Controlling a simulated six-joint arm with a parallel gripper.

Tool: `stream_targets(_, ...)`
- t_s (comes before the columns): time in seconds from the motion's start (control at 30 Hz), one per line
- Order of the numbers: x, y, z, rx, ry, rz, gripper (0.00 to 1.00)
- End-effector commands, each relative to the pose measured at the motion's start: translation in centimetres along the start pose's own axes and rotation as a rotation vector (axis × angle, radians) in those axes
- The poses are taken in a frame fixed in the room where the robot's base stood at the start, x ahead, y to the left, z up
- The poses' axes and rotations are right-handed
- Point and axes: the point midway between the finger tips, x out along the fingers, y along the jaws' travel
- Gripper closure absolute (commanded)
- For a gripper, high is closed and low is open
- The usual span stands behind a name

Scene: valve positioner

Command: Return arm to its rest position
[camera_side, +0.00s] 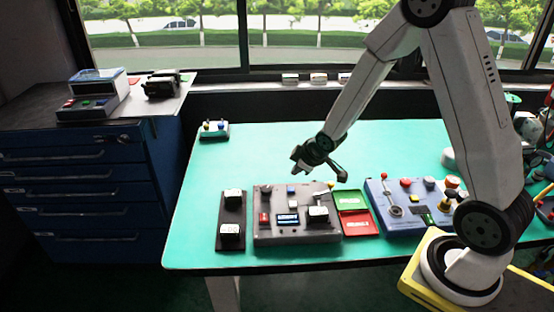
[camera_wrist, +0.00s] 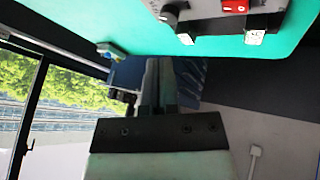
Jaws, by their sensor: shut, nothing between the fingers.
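My gripper (camera_side: 297,165) hangs in the air above the teal table (camera_side: 265,150), behind and above the grey control box (camera_side: 265,238). It is apart from the box and from everything on the table. In the wrist view my gripper (camera_wrist: 160,62) has its two fingers together with nothing between them. The grey box has a small screen, buttons and a knob, and part of it shows at the top of the wrist view (camera_wrist: 200,12).
A blue control panel (camera_side: 400,222) with a lever and buttons stands to the right. Green (camera_side: 351,199) and red (camera_side: 358,225) trays lie between the boxes. A black strip with two white-topped blocks (camera_side: 231,215) is at left. A blue drawer cabinet (camera_side: 90,185) stands beyond the table's left edge.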

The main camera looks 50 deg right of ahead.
Motion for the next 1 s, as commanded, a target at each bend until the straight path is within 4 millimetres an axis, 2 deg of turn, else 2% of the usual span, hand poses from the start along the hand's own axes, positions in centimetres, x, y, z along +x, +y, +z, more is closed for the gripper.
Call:
stream_targets(0.03, -1.2, -0.8, -0.1, 0.029, -0.018, -0.01, 1.0)
stream_targets(0.17, -4.0, -2.9, 0.3, 0.12, -0.083, -0.041, 1.0)
stream_targets(0.4, -9.1, -7.0, 1.9, 0.286, -0.203, -0.098, 1.0)
stream_targets(0.6, -12.3, -9.9, 3.6, 0.393, -0.289, -0.137, 1.0)
stream_targets(0.8, -13.7, -11.2, 4.5, 0.441, -0.331, -0.155, 1.0)
stream_targets(1.0, -13.8, -11.3, 4.6, 0.446, -0.337, -0.157, 1.0)
